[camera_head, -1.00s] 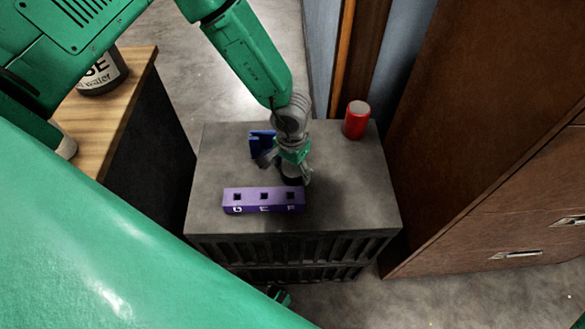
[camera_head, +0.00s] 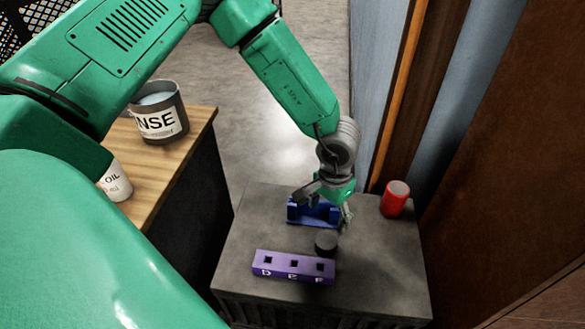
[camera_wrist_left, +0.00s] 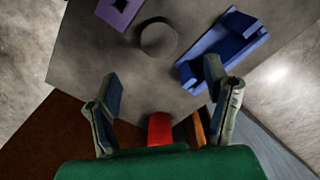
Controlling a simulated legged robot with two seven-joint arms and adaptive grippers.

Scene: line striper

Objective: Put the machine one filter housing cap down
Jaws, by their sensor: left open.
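A dark round cap (camera_head: 326,242) rests on the grey cabinet top (camera_head: 245,228), just behind the right end of the purple block (camera_head: 294,266). In the left wrist view the cap (camera_wrist_left: 157,38) lies ahead of the fingers, clear of both. My left gripper (camera_head: 325,208) is open and empty, above the cabinet and behind the cap. Its spread fingers also show in the left wrist view (camera_wrist_left: 162,78). The gripper partly hides a blue holder (camera_head: 298,212). My right gripper is not in view.
A red cylinder (camera_head: 395,199) stands at the cabinet's back right. A wooden bench (camera_head: 180,150) at the left holds a RINSE pot (camera_head: 160,122) and an OIL container (camera_head: 117,183). A brown wooden unit (camera_head: 485,190) rises at the right. The cabinet's right front is clear.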

